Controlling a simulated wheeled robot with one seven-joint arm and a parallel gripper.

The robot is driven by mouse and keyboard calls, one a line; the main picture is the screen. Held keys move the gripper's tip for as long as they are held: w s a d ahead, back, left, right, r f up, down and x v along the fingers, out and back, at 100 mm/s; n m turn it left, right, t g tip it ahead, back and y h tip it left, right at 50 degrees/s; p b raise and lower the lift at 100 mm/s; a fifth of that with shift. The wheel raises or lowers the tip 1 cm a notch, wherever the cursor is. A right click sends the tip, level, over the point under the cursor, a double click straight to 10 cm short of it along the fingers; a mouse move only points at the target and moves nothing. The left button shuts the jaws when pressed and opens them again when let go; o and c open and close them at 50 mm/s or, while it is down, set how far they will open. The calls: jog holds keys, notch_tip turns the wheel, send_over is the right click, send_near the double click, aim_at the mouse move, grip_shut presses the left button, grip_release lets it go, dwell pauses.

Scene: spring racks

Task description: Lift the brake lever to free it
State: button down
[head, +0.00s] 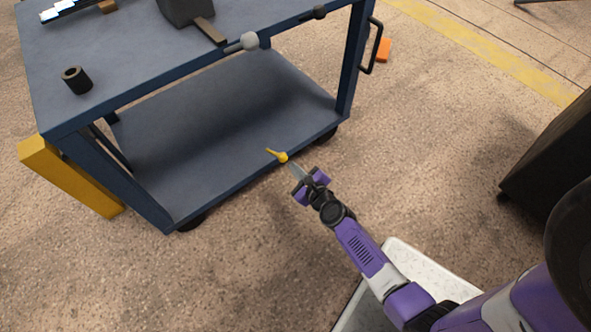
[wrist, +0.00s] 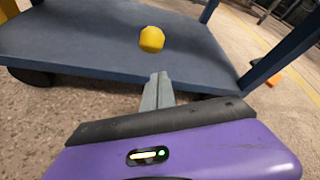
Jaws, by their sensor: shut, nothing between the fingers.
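The brake lever is a small yellow lever (head: 278,155) with a round knob, at the front edge of the blue cart's lower shelf (head: 215,150). In the wrist view its yellow knob (wrist: 152,39) shows just beyond my fingertips, in front of the shelf (wrist: 90,40). My gripper (head: 294,168) is shut and empty. Its fingertips are close to the knob, on the near side of it. In the wrist view the closed fingers (wrist: 159,84) point toward the knob, with a small gap seen between them. The exact depth of that gap is hard to tell.
The cart's top (head: 150,60) holds a dark hollow cylinder (head: 76,80), a grey block (head: 187,10) and a hammer-like tool (head: 249,41). A dark cabinet (head: 550,150) stands at the right.

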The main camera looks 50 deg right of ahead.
jog(key=r+p+v, duration=0.1)
jog(key=p+v, duration=0.2)
jog(key=v, duration=0.6)
jog(key=w+r+n+y+p, duration=0.2)
jog(key=w+r+n+p, duration=0.7)
jog(key=r+n+p, duration=0.6)
jog(key=shift+w+d+f+n+g+h+b, duration=0.15)
jog(key=shift+w+d+f+n+g+b, duration=0.35)
jog(key=shift+f+n, duration=1.45)
jog(key=shift+w+d+f+n+g+h+b, duration=0.2)
jog(key=shift+w+d+f+n+g, duration=0.35)
jog(key=shift+f+n, duration=1.35)
jog(key=shift+w+d+f+n+g+h+b, duration=0.15)
jog(key=shift+w+d+f+n+g+b, duration=0.35)
jog(key=shift+f+n, duration=1.4)
jog(key=shift+s+d+f+m, duration=0.2)
jog(key=shift+d+f+m, duration=0.05)
jog(key=shift+f+m, duration=0.1)
